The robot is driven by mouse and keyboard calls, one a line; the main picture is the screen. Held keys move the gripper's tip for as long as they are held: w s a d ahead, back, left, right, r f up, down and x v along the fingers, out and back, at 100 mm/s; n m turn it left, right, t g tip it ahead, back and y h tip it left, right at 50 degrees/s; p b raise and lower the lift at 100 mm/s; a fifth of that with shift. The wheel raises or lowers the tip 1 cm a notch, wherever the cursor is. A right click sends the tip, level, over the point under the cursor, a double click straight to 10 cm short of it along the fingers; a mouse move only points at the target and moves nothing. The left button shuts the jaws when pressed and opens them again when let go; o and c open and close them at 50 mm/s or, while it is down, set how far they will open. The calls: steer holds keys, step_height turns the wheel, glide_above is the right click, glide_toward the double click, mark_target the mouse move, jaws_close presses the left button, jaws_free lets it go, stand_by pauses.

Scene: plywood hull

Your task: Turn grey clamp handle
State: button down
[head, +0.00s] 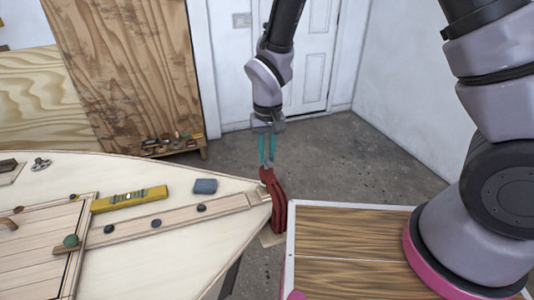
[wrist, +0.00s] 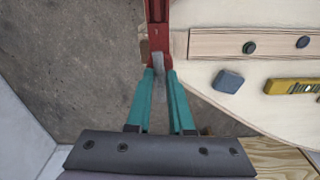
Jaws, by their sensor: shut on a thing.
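The red clamp (head: 275,198) sits at the pointed tip of the plywood hull and also shows at the top of the wrist view (wrist: 157,25). The fingers are shut on the grey handle, one on each side. In the head view the handle is mostly hidden by the fingers.
The hull deck (head: 180,180) carries a yellow spirit level (head: 129,198), a blue-grey block (head: 205,186) and a wooden strip (head: 170,222) with dark knobs. A white-edged wooden top (head: 350,237) lies at front right. A low wooden shelf (head: 172,148) stands by the wall. Concrete floor around the tip is open.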

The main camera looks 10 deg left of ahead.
mark_target(267, 159)
steer(key=shift+m, duration=0.4)
steer(key=c, duration=0.8)
jaws_free()
steer(key=shift+o, duration=0.2)
step_height(267, 159, up, 11)
steer(key=shift+s, duration=0.2)
steer(key=shift+d, duration=0.1)
